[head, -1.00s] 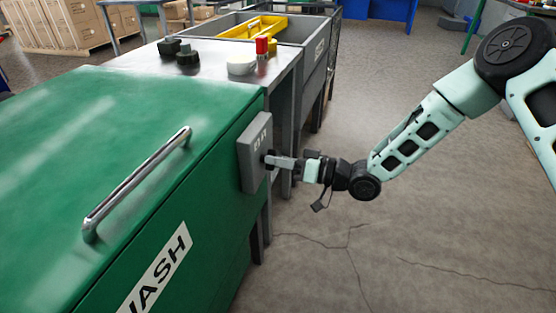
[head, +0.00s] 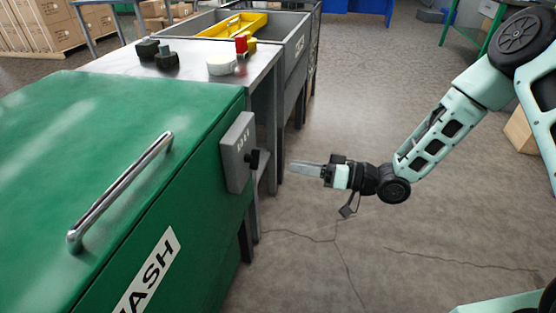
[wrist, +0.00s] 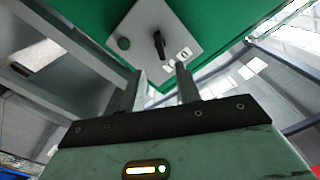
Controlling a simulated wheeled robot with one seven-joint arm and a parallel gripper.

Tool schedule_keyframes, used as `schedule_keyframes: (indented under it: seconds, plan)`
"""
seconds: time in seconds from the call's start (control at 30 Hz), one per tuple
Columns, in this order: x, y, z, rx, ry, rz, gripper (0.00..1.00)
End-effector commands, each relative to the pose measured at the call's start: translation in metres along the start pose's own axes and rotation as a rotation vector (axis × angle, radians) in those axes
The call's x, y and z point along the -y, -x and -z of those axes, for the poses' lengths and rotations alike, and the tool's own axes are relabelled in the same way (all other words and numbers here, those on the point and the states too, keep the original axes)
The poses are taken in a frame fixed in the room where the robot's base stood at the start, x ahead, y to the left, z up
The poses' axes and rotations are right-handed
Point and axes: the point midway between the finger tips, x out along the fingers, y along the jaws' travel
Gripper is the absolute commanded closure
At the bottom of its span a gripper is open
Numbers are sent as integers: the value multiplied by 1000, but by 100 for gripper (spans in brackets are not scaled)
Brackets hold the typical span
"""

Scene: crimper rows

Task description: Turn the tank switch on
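The tank switch is a grey box (head: 236,152) on the right end of the green wash tank (head: 120,140), with a black knob (head: 254,159) sticking out. In the wrist view the grey plate (wrist: 150,22) carries the black knob (wrist: 159,44), a round dark green button or lamp (wrist: 124,43) and a white marked label (wrist: 177,58). The knob's bar runs nearly upright in that picture; I cannot tell which setting this is. My gripper (head: 292,166) is to the right of the knob, apart from it. In the wrist view its fingers (wrist: 159,87) are spread with nothing between them.
A chrome handle (head: 122,190) is on the tank's lid. A steel table (head: 190,70) behind it holds a white round block (head: 222,64), dark green blocks and a red block. A grey sink (head: 292,40) with a yellow tray (head: 232,25) stands beyond.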

Motion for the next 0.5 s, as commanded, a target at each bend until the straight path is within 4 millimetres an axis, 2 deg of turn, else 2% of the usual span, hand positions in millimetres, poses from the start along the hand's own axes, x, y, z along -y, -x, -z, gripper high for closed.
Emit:
schedule_keyframes:
  seconds: [0.03,0.2,0.33,0.5]
  plan:
    - [0,13,2,-1,-1,-5,66]
    - [0,47,1,-1,-1,-3,66]
    - [0,64,1,0,-1,-2,66]
    - [0,74,0,0,-1,0,66]
